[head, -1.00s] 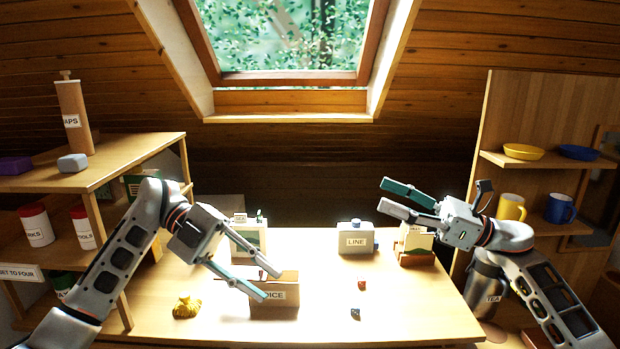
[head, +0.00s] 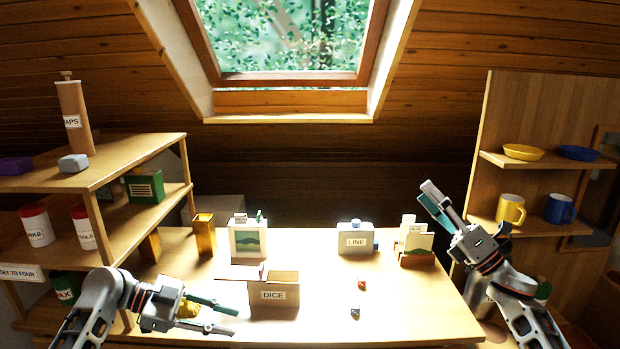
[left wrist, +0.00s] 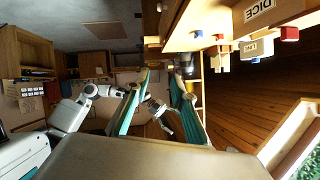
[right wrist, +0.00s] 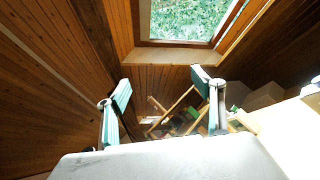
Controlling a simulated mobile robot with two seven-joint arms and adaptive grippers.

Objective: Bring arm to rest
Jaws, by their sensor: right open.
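My left gripper (head: 236,321) is low at the table's front left, left of and nearer than the DICE box (head: 273,295). Its fingers point right and stand apart with nothing between them, as the left wrist view (left wrist: 160,78) also shows. My right gripper (head: 426,191) is raised at the right, beside the shelf unit. Its fingers point up and to the left, and the right wrist view (right wrist: 163,83) shows them wide apart and empty. A yellow lump (head: 188,308) on the table is partly hidden behind my left gripper.
On the table (head: 400,310) lie a red die (head: 362,285) and a blue die (head: 355,313). Shelves flank both sides, the left one (head: 110,165) close to my left arm. The table's front right is clear.

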